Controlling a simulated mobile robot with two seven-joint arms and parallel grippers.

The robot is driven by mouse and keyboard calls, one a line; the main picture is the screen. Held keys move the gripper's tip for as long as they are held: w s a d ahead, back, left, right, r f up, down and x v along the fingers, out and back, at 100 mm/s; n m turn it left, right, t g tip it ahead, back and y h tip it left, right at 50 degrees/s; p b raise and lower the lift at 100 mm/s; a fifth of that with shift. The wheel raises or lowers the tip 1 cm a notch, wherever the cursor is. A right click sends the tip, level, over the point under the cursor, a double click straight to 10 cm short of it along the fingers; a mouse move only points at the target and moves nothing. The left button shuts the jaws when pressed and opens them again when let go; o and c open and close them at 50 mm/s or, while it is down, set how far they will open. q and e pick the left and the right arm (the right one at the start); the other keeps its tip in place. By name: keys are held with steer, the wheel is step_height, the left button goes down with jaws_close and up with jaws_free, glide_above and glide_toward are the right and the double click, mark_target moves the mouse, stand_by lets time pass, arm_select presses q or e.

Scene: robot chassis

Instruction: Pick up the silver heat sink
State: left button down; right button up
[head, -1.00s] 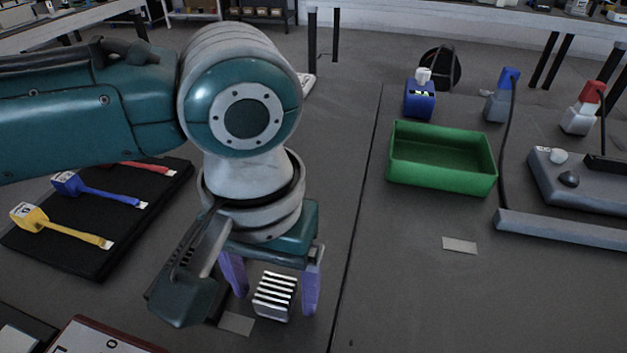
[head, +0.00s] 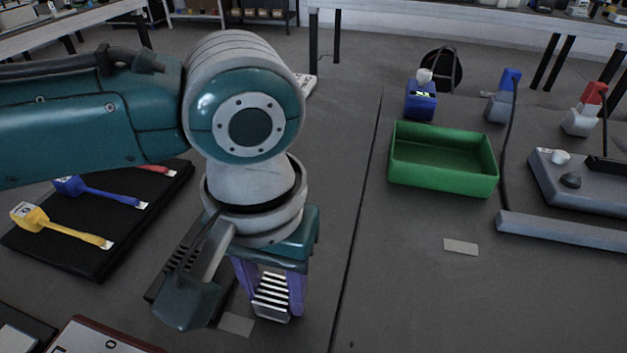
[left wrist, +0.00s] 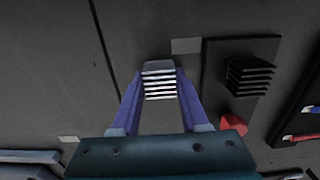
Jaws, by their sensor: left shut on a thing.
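The silver heat sink (head: 271,297) is a small finned block at the front of the table, left of the long seam. My left gripper (head: 270,300) points down with its purple fingers on either side of it. In the left wrist view the heat sink (left wrist: 159,82) sits between the two fingertips (left wrist: 160,75), which press on its sides. The left gripper is shut on it. I cannot tell whether it touches the table. My right gripper is not in view.
A black finned block (left wrist: 248,76) lies beside the silver one. A black mat (head: 90,262) with yellow and blue tools lies left. A grey device (head: 575,185) stands far right.

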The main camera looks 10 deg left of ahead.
mark_target(275, 290)
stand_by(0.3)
arm_select(q)
step_height(275, 290, up, 20)
steer(key=p, duration=0.5)
steer(key=shift+p, duration=0.4)
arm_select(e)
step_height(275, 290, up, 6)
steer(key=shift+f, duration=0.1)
